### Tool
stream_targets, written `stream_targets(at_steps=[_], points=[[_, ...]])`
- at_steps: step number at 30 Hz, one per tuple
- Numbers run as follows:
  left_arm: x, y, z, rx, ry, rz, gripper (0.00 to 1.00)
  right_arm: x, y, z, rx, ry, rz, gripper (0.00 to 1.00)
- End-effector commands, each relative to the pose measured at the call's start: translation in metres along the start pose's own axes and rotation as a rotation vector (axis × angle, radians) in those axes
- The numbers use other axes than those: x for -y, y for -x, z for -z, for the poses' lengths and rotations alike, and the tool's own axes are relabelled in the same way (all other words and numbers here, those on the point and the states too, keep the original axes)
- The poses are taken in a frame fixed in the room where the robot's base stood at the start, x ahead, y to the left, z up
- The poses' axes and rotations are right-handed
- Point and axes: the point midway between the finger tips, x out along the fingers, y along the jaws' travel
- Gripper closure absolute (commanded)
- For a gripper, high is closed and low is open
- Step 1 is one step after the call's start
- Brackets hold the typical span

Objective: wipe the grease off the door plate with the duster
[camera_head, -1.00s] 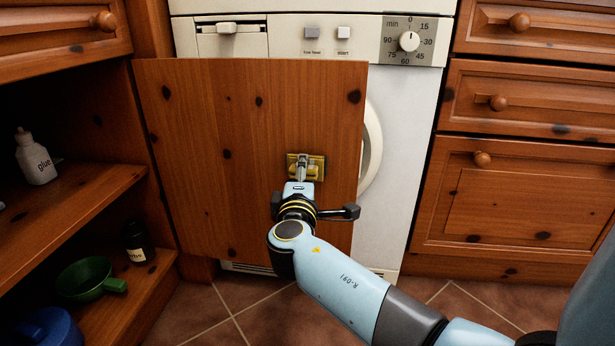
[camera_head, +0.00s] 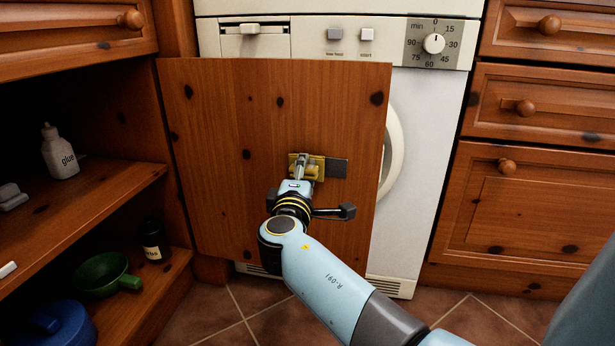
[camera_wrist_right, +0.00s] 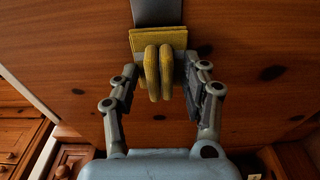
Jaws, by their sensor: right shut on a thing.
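The door plate (camera_head: 337,168) is a small dark grey strip on an open knotty pine door (camera_head: 215,130). Its left part is hidden behind the duster. The yellow duster (camera_head: 318,171) lies against the door at the plate's left end. It also shows in the right wrist view (camera_wrist_right: 150,40), over one end of the grey plate (camera_wrist_right: 157,12). My right gripper (camera_head: 304,174) is shut on the duster's grip, with a finger on each side in the wrist view. I cannot make out grease on the bare part of the plate. My left gripper is out of view.
A white appliance (camera_head: 425,130) stands behind the door. Open shelves at left hold a glue bottle (camera_head: 60,155), a dark bottle (camera_head: 153,240), a green pan (camera_head: 102,274) and a blue pot (camera_head: 58,325). Drawers (camera_head: 530,110) line the right. Tiled floor lies below.

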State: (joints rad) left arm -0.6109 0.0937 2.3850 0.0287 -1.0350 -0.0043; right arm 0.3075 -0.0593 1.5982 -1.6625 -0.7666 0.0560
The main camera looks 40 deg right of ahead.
Motion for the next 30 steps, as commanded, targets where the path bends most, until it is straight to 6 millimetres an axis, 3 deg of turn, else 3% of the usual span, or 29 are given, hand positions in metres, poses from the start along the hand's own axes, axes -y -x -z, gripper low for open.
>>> stream_targets(at_steps=[7,17,30], points=[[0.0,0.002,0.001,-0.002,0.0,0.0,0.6,-0.002,0.0,-0.005,0.0,0.0,-0.003,1.0],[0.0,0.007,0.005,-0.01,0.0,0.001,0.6,-0.002,0.004,-0.039,0.001,0.0,-0.003,1.0],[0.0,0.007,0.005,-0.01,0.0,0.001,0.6,0.0,0.006,-0.044,0.001,0.001,-0.001,1.0]])
